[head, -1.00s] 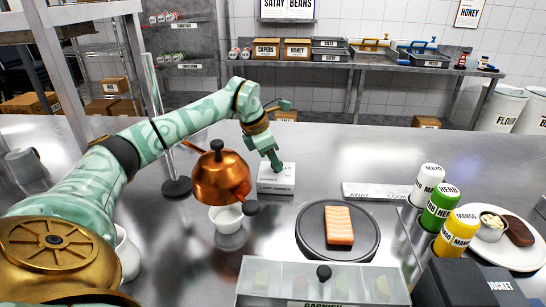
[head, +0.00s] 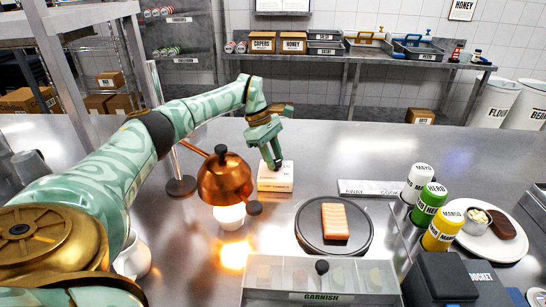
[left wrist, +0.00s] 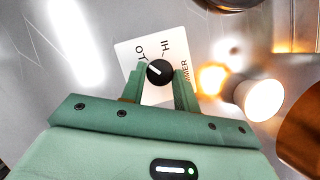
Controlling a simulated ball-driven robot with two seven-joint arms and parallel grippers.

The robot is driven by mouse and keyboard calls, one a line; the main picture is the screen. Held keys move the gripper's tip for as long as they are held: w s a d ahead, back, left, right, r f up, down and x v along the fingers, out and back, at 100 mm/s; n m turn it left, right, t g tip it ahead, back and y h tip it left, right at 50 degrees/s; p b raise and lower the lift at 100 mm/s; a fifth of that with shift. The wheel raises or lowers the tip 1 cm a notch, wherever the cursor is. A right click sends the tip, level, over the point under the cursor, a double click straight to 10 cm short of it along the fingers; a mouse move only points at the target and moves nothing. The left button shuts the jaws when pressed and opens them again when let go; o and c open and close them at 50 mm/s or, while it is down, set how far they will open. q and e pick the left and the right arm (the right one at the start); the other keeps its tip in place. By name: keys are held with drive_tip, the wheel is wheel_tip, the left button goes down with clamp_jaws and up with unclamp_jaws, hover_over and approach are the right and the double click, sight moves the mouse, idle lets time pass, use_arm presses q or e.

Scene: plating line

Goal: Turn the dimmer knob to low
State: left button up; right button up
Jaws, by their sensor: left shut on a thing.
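The dimmer is a white box (head: 276,182) on the steel counter in the head view. Its black knob (left wrist: 160,72) shows in the left wrist view, on a white face (left wrist: 128,55) marked LO and HI. The knob's white pointer line is angled up and left, on the LO side. My left gripper (head: 273,163) reaches down over the box, and its fingers are shut on the knob, one on each side. The copper lamp (head: 225,178) hangs left of the box, and its bulb (head: 229,214) glows. My right gripper is not in view.
A round dark plate (head: 306,236) with a salmon piece stands right of the dimmer. A garnish container (head: 322,296) is at the front. Sauce bottles (head: 430,202) stand at the right.

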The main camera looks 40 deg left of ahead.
use_arm(q)
drive_tip(key=shift+w+m+g, duration=0.1)
drive_tip(key=shift+m+g, duration=0.2)
drive_tip(key=shift+m, duration=0.6)
drive_tip(key=shift+r+b, duration=0.1)
drive_tip(key=shift+b, duration=0.2)
drive_tip(key=o, duration=1)
drive_tip(key=shift+c, duration=0.2)
drive_tip(key=p+v, duration=0.1)
drive_tip(key=v, duration=1.1)
drive_tip(key=shift+a, duration=0.25)
drive_tip(key=shift+w, duration=0.1)
